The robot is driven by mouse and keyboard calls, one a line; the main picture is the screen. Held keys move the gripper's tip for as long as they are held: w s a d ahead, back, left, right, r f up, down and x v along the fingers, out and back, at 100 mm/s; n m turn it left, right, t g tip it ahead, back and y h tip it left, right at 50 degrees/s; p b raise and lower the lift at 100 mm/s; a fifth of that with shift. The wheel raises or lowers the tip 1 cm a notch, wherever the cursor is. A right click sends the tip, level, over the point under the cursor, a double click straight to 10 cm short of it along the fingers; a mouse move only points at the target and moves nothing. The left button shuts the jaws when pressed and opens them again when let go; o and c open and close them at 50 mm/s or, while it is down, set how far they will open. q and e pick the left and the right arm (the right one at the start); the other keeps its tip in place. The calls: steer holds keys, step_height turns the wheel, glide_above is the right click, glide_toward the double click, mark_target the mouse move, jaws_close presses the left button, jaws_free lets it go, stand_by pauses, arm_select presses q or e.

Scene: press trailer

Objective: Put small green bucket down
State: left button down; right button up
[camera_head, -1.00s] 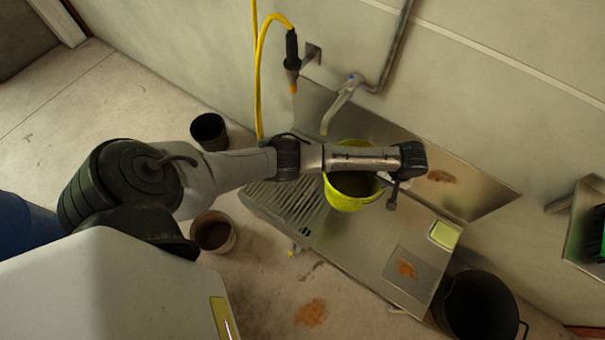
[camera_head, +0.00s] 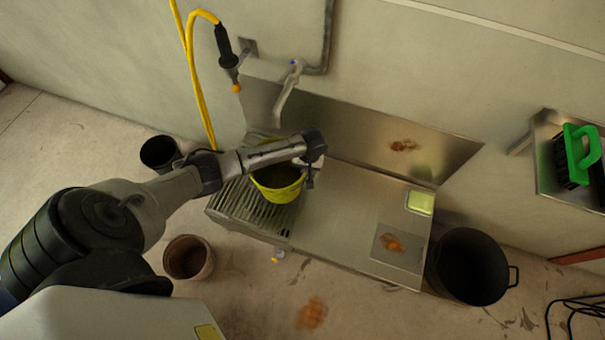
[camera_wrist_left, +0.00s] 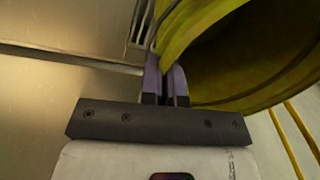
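The small bucket is yellow-green (camera_head: 279,193) and shows over the right end of the slatted drain part of the steel sink bench (camera_head: 335,215). Whether its base touches the bench I cannot tell. My left gripper (camera_head: 311,181) is at the bucket's right side, largely hidden by its own wrist. In the left wrist view, the two purple-grey fingers (camera_wrist_left: 166,84) are close together with the rim of the bucket (camera_wrist_left: 185,30) at them. They look shut on the rim. The bucket's open mouth faces right in that view. My right gripper is in no view.
A tap (camera_head: 287,92) and a yellow hose (camera_head: 197,85) are on the wall behind the bench. A yellow-green sponge (camera_head: 420,202) lies at the bench's right end. The bench's middle is clear. A large black bucket (camera_head: 470,266) and two smaller pots stand on the floor.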

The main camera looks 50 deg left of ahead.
arm_select(q)
steer(key=shift+s+a+f, duration=0.15)
steer(key=shift+a+f, duration=0.05)
steer(key=shift+a, duration=0.2)
steer(key=shift+f, duration=0.15)
step_height(320, 180, down, 4)
steer(key=b, duration=0.3)
steer(key=shift+r, duration=0.2)
steer(key=shift+f, duration=0.2)
steer(key=c, duration=1.4)
jaws_free()
steer(key=shift+o, duration=0.2)
